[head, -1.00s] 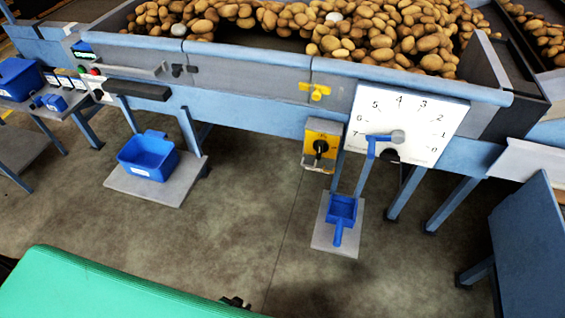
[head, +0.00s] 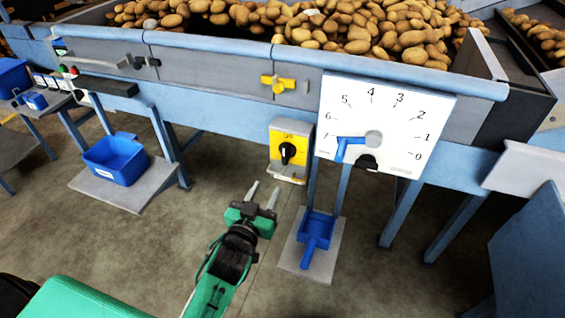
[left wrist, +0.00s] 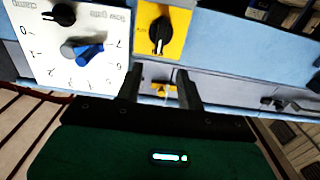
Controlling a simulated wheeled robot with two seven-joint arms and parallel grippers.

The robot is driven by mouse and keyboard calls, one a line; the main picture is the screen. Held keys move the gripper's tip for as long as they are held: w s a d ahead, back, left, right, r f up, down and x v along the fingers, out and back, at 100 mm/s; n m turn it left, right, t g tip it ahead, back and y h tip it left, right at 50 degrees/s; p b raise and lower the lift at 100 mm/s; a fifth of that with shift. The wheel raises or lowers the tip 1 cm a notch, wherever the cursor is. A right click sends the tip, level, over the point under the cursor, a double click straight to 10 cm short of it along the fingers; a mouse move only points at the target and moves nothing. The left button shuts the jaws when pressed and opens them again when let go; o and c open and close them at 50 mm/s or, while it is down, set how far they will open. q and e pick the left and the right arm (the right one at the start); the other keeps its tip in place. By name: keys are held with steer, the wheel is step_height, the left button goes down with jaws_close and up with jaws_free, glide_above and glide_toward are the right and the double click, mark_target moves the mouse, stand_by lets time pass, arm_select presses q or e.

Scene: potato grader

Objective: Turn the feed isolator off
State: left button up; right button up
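The feed isolator is a yellow plate (head: 278,146) with a black rotary knob (head: 288,153), mounted on the front of the grader below the blue rail. In the head view the knob's grip stands about upright. The isolator (left wrist: 176,42) also shows at the top of the left wrist view, with its black knob (left wrist: 160,34). My left gripper (head: 263,193) is in front of and below the isolator, apart from it. Its two fingers are spread with nothing between them; they also show in the left wrist view (left wrist: 160,90). My right gripper is in neither view.
A white dial (head: 400,110) with a blue pointer (head: 347,148) is right of the isolator. A yellow valve handle (head: 279,83) is above it. A blue scoop (head: 317,228) lies on a low shelf below. A blue bin (head: 115,158) stands at the left. Potatoes fill the trough.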

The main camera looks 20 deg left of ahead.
mark_target(284, 155)
arm_select(q)
steer(key=w, duration=1.3)
steer(key=shift+w+d, duration=0.2)
steer(key=shift+w, duration=0.05)
steer(key=shift+c, duration=0.5)
jaws_close()
